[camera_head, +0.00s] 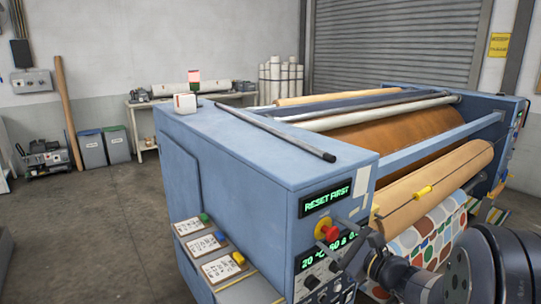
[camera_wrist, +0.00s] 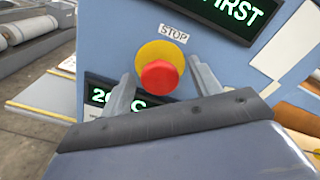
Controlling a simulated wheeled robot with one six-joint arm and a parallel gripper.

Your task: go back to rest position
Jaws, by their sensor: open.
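My gripper (camera_head: 353,233) is in front of the control panel at the near end of the blue calender press (camera_head: 270,155). In the wrist view my gripper (camera_wrist: 163,85) is open, its two fingers either side of the red stop button (camera_wrist: 160,77) on its yellow base. The red button also shows in the head view (camera_head: 328,233), close to the fingers. Nothing is held. I cannot tell whether the fingers touch the button or panel. The upper display (camera_head: 327,197) reads "RESET FIRST" in green. The lower display (camera_head: 325,249) is partly hidden by my gripper.
Small cards with coloured knobs lie on a side shelf (camera_head: 213,245) left of the panel. A dark bar (camera_head: 270,135) lies on the press top. A paper roll (camera_head: 430,190) and patterned sheet (camera_head: 425,235) are right of the panel. The floor at left (camera_head: 90,230) is clear.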

